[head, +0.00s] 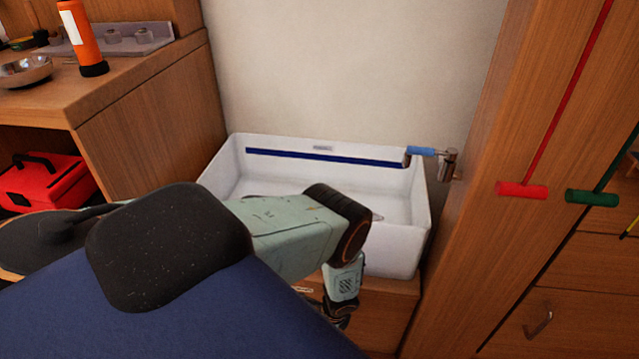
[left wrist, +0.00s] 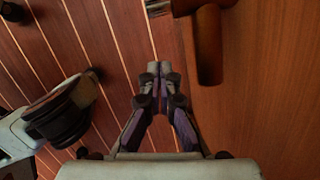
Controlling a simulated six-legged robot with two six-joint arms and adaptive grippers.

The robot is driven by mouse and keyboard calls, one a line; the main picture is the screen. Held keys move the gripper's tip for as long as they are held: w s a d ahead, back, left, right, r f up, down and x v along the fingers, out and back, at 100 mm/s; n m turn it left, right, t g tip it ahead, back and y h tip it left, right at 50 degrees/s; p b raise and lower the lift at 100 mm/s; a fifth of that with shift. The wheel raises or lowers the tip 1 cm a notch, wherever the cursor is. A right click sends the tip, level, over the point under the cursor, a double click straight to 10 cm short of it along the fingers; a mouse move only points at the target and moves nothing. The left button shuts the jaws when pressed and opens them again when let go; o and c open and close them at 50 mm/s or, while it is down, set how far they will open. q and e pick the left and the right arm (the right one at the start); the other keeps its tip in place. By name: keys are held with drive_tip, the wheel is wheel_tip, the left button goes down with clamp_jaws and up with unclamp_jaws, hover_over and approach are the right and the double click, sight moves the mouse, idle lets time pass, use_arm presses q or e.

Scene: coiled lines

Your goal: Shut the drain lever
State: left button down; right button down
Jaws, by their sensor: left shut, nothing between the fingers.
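A lever with a blue grip (head: 424,151) and a metal body (head: 449,164) sits at the right rim of a white basin (head: 425,215). The grip lies nearly level, pointing left over the basin. I cannot tell which lever the task means by the drain lever. My left arm reaches in front of the basin and bends down at its front edge, left of and below the lever. My left gripper (left wrist: 157,72) shows in the left wrist view, its fingertips together and empty. Its fingers cannot be made out in the head view. My right gripper is out of view.
A red handle (head: 521,190) and a green handle (head: 592,198) hang at the wooden cabinet on the right. A counter with an orange flashlight (head: 84,38) stands left.

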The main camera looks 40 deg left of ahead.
use_arm(q)
wheel_tip(320, 180, up, 7)
drive_tip(key=d+p, duration=0.1)
drive_tip(key=p, duration=0.3)
drive_tip(key=shift+w+d+r+p, duration=0.15)
drive_tip(key=shift+w+d+p, duration=0.15)
drive_tip(key=shift+w, duration=0.1)
drive_tip(key=s+d+r+n+h+p, duration=0.2)
drive_tip(key=s+d+r+n+h, duration=0.1)
drive_tip(key=s+d+r+n, duration=0.55)
drive_tip(key=s+r+n, duration=0.2)
drive_tip(key=s+r, duration=0.3)
drive_tip(key=r, duration=0.3)
drive_tip(key=s+r+n+y+p, duration=0.1)
drive_tip(key=s+r+n, duration=0.2)
drive_tip(key=s+r, duration=0.3)
wheel_tip(320, 180, up, 3)
drive_tip(key=shift+s+f+t, duration=0.15)
drive_tip(key=shift+t, duration=0.25)
drive_tip(key=shift+d, duration=0.1)
